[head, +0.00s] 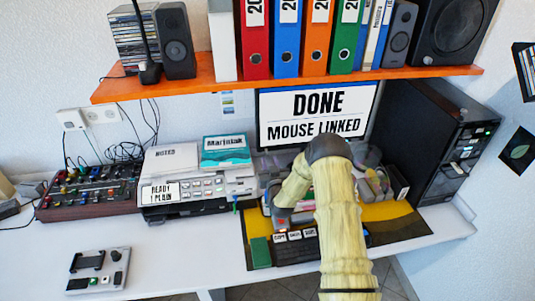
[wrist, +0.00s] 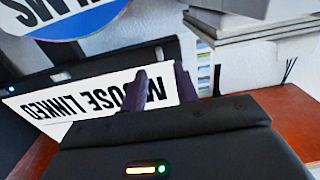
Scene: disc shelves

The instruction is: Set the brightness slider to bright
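The monitor (head: 318,115) stands under the shelf at the back of the desk and reads "DONE" and "MOUSE LINKED". Its screen shows upside down in the wrist view (wrist: 85,103). I cannot make out a slider labelled for brightness in either view. A small grey control box (head: 98,270) with black parts and buttons lies at the front left of the desk. My arm bends over the desk in front of the monitor. My gripper (wrist: 163,82) is empty, its two dark fingers apart in front of the screen. In the head view its fingertips are not clear.
A mixer (head: 92,192) and a printer (head: 185,188) stand left of the monitor. A black computer tower (head: 437,135) stands at the right. An orange shelf (head: 240,83) with binders and speakers hangs above. The desk is clear between the control box and the mat (head: 402,223).

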